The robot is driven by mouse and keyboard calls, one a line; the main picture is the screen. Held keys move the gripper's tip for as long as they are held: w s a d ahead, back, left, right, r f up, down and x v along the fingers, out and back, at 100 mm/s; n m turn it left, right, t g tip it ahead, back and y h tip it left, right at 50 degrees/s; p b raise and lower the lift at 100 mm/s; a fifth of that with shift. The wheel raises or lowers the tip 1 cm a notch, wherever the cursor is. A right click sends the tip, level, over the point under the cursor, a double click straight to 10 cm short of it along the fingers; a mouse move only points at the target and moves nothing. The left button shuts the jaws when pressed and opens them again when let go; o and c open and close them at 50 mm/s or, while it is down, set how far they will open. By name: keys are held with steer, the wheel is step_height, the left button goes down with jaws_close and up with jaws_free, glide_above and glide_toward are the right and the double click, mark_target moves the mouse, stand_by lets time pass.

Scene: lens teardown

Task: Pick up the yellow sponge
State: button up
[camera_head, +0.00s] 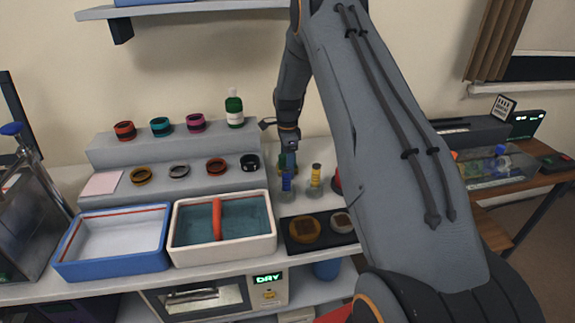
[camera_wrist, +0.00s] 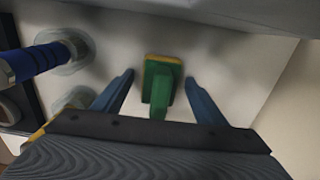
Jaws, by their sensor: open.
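A small green block with a yellow edge, which looks like the yellow sponge (camera_wrist: 162,60), lies on a pale surface in the wrist view. Its green handle-like part points toward my gripper. My gripper (camera_wrist: 160,88) is open, with one blue finger on each side of the block and a gap showing on both sides. In the head view my gripper (camera_head: 288,158) reaches down behind the blue-handled tool, and only a bit of green and yellow shows there, mostly hidden.
A blue-handled tool (camera_head: 287,182) and a yellow-handled tool (camera_head: 316,176) with clear bases stand close by. A stepped grey shelf (camera_head: 105,153) with lens rings is to the left. A white tray (camera_head: 222,256) and a blue-rimmed tray (camera_head: 112,268) stand in front.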

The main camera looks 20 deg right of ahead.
steer(key=c, duration=1.1)
steer(key=shift+c, duration=0.2)
step_height(320, 180, up, 10)
steer(key=b, duration=0.3)
